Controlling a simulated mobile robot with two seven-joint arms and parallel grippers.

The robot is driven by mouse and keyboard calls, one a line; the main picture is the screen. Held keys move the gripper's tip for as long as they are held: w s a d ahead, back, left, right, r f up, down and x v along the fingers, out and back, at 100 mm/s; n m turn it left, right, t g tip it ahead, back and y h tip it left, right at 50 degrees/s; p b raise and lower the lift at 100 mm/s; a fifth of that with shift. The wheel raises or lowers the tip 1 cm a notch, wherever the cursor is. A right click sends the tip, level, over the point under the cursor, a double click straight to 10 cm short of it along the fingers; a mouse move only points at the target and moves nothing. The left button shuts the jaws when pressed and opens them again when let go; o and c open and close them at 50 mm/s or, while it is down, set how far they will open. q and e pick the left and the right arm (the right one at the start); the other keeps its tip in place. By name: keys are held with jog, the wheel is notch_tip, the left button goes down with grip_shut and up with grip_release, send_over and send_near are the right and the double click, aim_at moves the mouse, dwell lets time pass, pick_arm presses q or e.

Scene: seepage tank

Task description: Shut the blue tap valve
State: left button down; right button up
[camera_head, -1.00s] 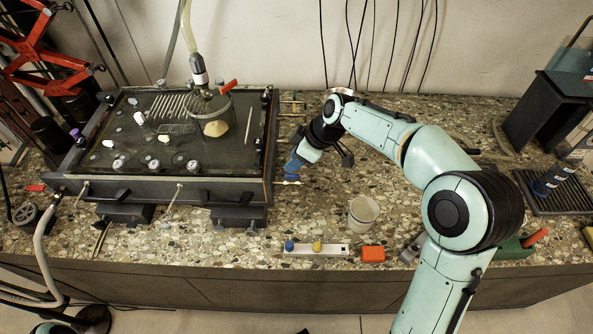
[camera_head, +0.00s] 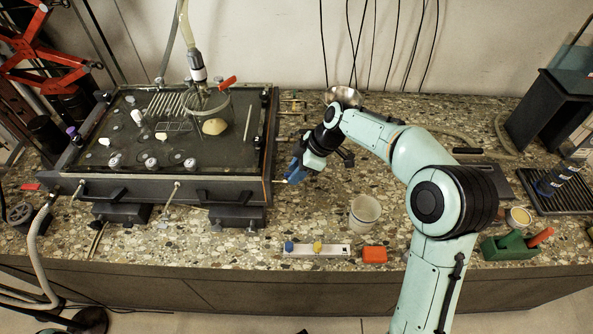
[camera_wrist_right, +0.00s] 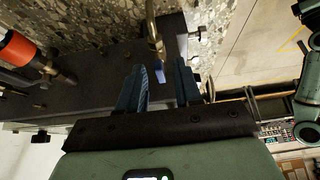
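In the right wrist view, a small blue piece (camera_wrist_right: 160,74), apparently the tap valve's handle, sits at the end of a brass fitting (camera_wrist_right: 153,38). It shows in the gap between the two blue fingers of my right gripper (camera_wrist_right: 160,86). The fingers are apart, and I see no clear contact with the handle. In the head view, my right gripper (camera_head: 293,173) is low beside the right wall of the black seepage tank (camera_head: 232,186). The tap itself is mostly hidden there by the gripper and too small to make out. My left gripper is not in view.
A metal bowl (camera_head: 343,97) stands behind my right wrist. A green holder (camera_head: 507,247) is at the right.

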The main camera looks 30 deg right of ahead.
grip_shut()
jog(key=shift+a+m+t+b, duration=0.1)
jog(key=shift+m+t+b, duration=0.2)
jog(key=shift+m+b, duration=0.45)
jog(key=shift+s+m+t+h+b, duration=0.15)
jog(key=shift+m+t+h+b, duration=0.3)
jog(key=shift+m, duration=0.3)
jog(key=shift+m+h, duration=0.25)
jog(key=shift+m, duration=0.15)
jog(key=shift+s+a+m+t+h, duration=0.1)
jog(key=shift+m+t+h, duration=0.1)
jog(key=shift+m, duration=0.25)
jog(key=shift+a+m+t+h, duration=0.1)
jog(key=shift+m+h, duration=0.1)
jog(key=shift+m, duration=0.85)
jog(key=shift+h, duration=0.3)
